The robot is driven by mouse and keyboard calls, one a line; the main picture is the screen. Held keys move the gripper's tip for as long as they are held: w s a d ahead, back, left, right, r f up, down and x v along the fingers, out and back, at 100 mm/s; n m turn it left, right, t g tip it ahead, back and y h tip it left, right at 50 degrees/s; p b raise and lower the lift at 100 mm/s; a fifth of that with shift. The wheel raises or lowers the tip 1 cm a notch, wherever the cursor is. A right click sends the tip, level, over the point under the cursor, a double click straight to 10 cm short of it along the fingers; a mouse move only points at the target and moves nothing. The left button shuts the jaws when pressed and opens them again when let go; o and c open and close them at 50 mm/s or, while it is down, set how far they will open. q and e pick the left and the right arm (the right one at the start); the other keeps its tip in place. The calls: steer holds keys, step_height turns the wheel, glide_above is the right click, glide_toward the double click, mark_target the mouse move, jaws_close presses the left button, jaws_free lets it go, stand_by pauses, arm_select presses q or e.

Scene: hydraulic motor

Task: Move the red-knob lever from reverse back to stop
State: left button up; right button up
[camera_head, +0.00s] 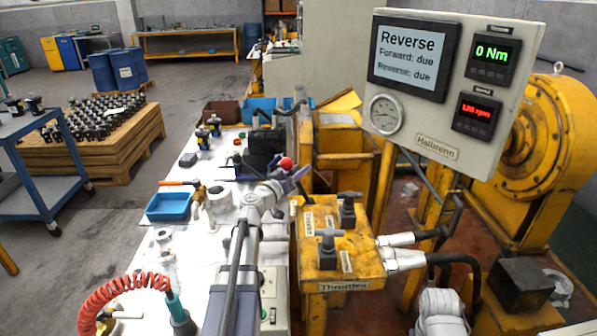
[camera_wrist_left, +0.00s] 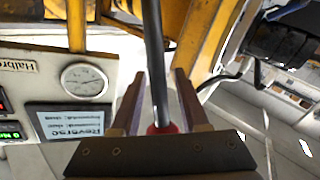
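The lever's red knob (camera_head: 285,163) shows just beyond my left gripper (camera_head: 293,178) in the head view. In the left wrist view, the dark lever rod (camera_wrist_left: 154,50) runs between the two fingers of my left gripper (camera_wrist_left: 160,82). The red knob (camera_wrist_left: 165,128) sits deep between them, near the palm. Gaps show between the rod and both fingers, so the gripper looks open around the lever. The display (camera_head: 408,54) reads "Reverse", with "Forward: due" and "Reverse: due" below. My right gripper is not in view.
A yellow valve block (camera_head: 345,255) with T-handles and a "Throttles" label stands right of my left arm. The gauge panel (camera_head: 440,150) rises behind it. A white table (camera_head: 180,240) at left holds a blue tray (camera_head: 167,206), loose parts and a red coiled hose (camera_head: 100,300).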

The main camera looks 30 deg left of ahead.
arm_select(q)
jaws_close()
stand_by(1.2)
